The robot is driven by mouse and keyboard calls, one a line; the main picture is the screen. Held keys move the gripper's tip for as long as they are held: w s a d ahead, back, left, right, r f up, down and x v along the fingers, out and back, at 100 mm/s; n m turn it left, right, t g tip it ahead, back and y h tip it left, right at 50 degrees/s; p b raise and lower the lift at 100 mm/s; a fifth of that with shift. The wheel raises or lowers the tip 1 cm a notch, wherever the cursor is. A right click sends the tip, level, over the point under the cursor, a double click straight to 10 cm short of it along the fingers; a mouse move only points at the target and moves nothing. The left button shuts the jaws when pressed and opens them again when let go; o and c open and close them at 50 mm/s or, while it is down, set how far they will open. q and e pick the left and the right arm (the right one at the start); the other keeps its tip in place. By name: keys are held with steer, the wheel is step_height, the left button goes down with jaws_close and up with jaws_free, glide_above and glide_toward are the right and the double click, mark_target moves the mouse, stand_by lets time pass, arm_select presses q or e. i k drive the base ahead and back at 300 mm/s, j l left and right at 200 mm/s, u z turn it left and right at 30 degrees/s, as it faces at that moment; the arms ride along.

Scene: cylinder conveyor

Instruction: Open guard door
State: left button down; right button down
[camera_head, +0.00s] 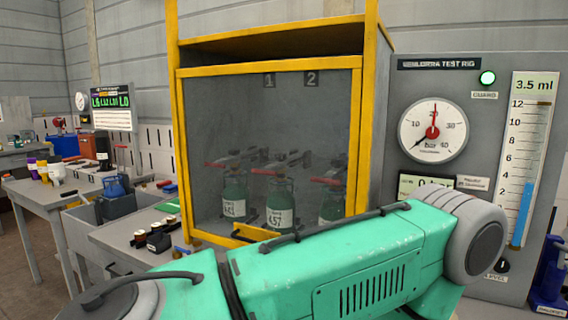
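The guard door (212,130) is a clear grey panel in a yellow frame on the front of the test rig cabinet. It looks shut, flush with the cabinet front. Behind the panel stand several green bottles, one at the left (235,193), with red-handled fittings on top. My green arm link crosses the foreground and hides the door's lower right edge. Neither gripper is in view.
On the rig's right panel are a round pressure gauge (433,130), a green lit guard lamp (487,77) and a blue level scale (525,190) reading 3.5 ml. A blue stand (549,280) is at far right.

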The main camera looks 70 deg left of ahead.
mark_target(243, 234)
steer(key=u, duration=2.35)
